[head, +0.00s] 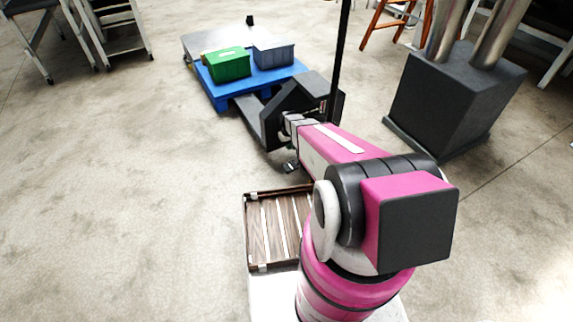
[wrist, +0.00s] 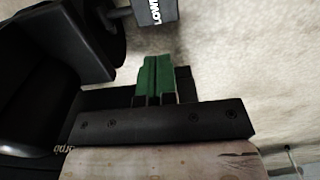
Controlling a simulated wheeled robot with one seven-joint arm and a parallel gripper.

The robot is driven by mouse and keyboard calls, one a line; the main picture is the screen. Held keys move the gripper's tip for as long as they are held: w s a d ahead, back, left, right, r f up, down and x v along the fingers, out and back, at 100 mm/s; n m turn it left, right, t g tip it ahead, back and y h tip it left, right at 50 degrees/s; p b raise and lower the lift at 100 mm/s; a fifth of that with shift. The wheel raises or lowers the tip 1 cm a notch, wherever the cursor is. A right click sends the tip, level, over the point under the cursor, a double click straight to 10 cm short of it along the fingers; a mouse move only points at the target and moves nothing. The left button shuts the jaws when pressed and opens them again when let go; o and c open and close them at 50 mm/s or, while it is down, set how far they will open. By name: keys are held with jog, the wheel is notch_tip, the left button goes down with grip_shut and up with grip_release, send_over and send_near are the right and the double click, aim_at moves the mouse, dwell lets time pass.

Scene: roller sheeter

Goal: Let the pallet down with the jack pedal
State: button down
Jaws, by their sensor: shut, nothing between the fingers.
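The pallet jack (head: 268,119) is black, with a tall dark handle, and stands at the middle of the head view. It carries the blue pallet (head: 225,99). The small dark jack pedal (head: 291,167) sits low at the jack's near end. In the wrist view the pedal (wrist: 147,12) shows at the top edge with white letters reading "LOW", the rest cut off. My gripper (wrist: 160,62) is shut and empty, its green-padded fingers pointing towards the pedal with a visible gap between.
A green crate (head: 228,64) and a grey-blue crate (head: 273,54) stand on the pallet. A dark machine base (head: 455,95) with metal pipes is at the right. A slatted wooden tray (head: 271,228) lies in front of me. The concrete floor at left is clear.

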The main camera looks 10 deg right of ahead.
aim_at(289, 166)
notch_tip(289, 166, down, 14)
jog(key=shift+f, duration=0.1)
dwell(0.7)
